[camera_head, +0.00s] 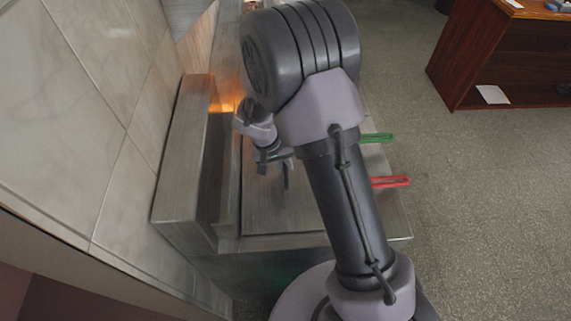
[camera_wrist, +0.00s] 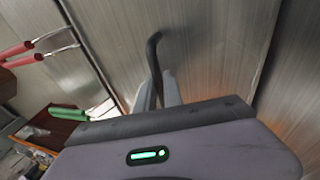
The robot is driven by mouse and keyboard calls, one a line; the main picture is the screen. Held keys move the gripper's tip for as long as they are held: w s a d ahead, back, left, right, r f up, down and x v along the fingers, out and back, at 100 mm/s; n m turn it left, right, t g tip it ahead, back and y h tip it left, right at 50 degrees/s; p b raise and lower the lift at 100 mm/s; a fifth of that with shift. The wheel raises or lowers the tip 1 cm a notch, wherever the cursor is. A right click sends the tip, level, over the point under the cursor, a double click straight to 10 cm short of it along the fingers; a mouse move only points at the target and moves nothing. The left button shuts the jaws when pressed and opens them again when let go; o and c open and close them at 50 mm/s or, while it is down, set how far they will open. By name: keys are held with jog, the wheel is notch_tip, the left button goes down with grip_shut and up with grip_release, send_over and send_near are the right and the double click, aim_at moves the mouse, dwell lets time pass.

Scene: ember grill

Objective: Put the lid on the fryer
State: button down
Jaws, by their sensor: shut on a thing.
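My gripper (camera_head: 272,165) is low over the left part of the metal fryer unit (camera_head: 393,222) in the head view. In the wrist view its fingers (camera_wrist: 158,95) are shut on a dark, bent bar, which looks like the lid's handle (camera_wrist: 153,52). Behind the bar is a flat grey metal panel, apparently the lid (camera_wrist: 205,45); it also shows in the head view (camera_head: 275,215). I cannot tell whether the lid rests flush on the fryer or is slightly raised. A green handle (camera_head: 377,138) and a red handle (camera_head: 390,182) stick out from the unit's right side.
A raised metal block (camera_head: 183,150) runs along the tiled wall (camera_head: 85,120) on the left. An orange glow (camera_head: 228,100) lies behind my gripper. A dark red wooden counter (camera_head: 490,50) stands at upper right. The floor (camera_head: 490,190) on the right is clear.

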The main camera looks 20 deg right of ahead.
jog(key=shift+f+b, duration=0.4)
dwell(0.3)
jog(key=c, duration=1.4)
grip_release()
jog(key=p+v, duration=0.4)
jog(key=v, duration=1.4)
jog(key=s+r+t+y+b, duration=0.1)
jog(key=s+y+b, duration=0.1)
jog(key=s+b, duration=0.2)
jog(key=s+d+r+m+t+y+b, duration=0.1)
jog(key=s+t+b, duration=0.1)
jog(key=s, duration=0.8)
jog(key=s+r+m+t+y+b, duration=0.1)
jog(key=s+y+b, duration=0.1)
jog(key=s+b, duration=0.3)
jog(key=shift+s+d+r+t+y+b, duration=0.1)
jog(key=shift+s+d+t+y+b, duration=0.1)
jog(key=shift+s, duration=0.25)
jog(key=shift+s+d+r+t+y+b, duration=0.1)
jog(key=shift+s+d+t+b, duration=0.1)
jog(key=shift+s, duration=0.3)
